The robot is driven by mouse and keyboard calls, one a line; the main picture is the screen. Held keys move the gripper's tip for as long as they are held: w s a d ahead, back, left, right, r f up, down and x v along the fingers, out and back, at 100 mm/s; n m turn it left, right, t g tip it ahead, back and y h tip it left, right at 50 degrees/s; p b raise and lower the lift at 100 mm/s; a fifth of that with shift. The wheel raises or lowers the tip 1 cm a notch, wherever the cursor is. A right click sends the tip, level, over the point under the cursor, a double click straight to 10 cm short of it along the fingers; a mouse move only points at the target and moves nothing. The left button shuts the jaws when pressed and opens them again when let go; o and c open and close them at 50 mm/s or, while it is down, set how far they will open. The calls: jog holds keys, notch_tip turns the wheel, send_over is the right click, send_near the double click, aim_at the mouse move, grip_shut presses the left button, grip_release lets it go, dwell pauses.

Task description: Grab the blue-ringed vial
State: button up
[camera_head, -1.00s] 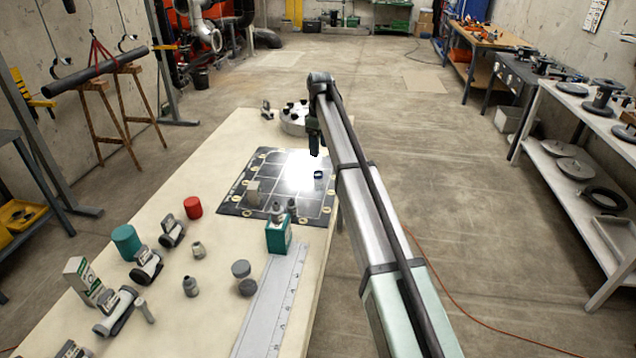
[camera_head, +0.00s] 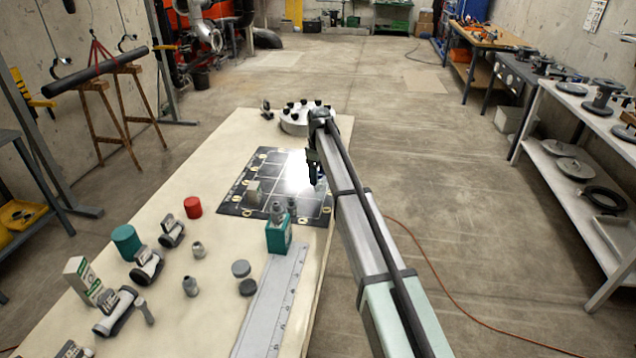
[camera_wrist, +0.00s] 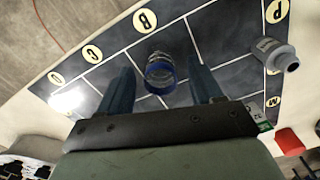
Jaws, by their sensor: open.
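The blue-ringed vial (camera_wrist: 160,72) is a clear vial with a blue band, seen from above in the wrist view, on the dark marked mat (camera_wrist: 225,40). My gripper (camera_wrist: 161,82) is open, with one finger on each side of the vial in that view. Gaps show between the vial and both fingers. In the head view my gripper (camera_head: 314,178) points down over the right part of the mat and hides the vial. I cannot tell how far the fingertips are above the mat.
A grey fitting (camera_wrist: 277,54) lies on the mat in the wrist view. A round grey flange (camera_head: 297,123) stands beyond the mat.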

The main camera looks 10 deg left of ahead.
notch_tip(320, 180, down, 2)
jog(key=shift+f, duration=0.2)
jog(key=c, duration=1.1)
